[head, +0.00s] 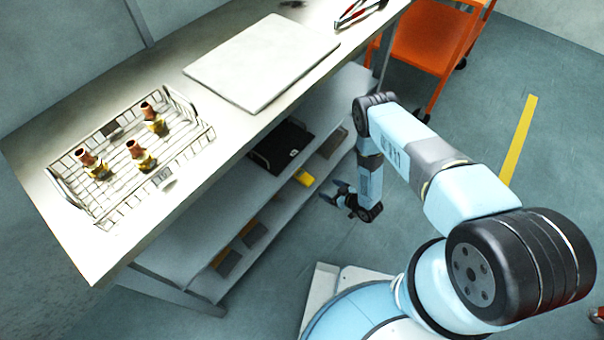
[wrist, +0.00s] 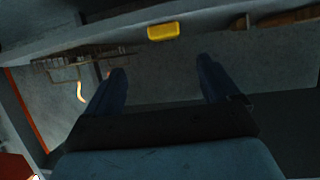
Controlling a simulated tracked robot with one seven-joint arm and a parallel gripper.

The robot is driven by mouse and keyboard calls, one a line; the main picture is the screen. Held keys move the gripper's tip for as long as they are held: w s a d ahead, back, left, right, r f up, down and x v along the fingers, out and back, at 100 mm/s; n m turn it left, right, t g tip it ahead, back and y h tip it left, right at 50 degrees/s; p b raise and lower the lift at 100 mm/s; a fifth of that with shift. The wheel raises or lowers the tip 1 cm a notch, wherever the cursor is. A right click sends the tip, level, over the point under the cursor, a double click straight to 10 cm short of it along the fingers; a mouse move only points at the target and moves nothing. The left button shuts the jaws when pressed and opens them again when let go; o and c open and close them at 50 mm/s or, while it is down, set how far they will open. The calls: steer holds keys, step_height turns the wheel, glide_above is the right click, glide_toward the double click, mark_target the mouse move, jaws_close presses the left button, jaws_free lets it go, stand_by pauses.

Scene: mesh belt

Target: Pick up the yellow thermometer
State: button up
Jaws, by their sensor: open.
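A small yellow object (head: 304,178), which looks like the yellow thermometer, lies on the shelf below the tabletop, near its front edge. It also shows in the wrist view (wrist: 163,31), beyond the fingertips at the top middle. My gripper (head: 335,195) hangs beside the shelf, to the right of the yellow object and apart from it. In the wrist view the two dark fingers (wrist: 160,80) are spread with nothing between them. The yellow object's fine details are too small to make out.
A wire basket (head: 62,186) with several brass fittings stands on the tabletop beside a pale board (head: 262,62). A black case (head: 281,146) and brownish boxes lie on the lower shelves. An orange cart (head: 425,40) stands behind. The floor around my arm is clear.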

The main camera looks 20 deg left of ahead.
glide_toward(307, 179)
steer(key=x, duration=0.3)
steer(key=shift+x, duration=3.1)
steer(key=shift+w+d+f, duration=0.1)
steer(key=c, duration=1.2)
steer(key=shift+o, duration=0.2)
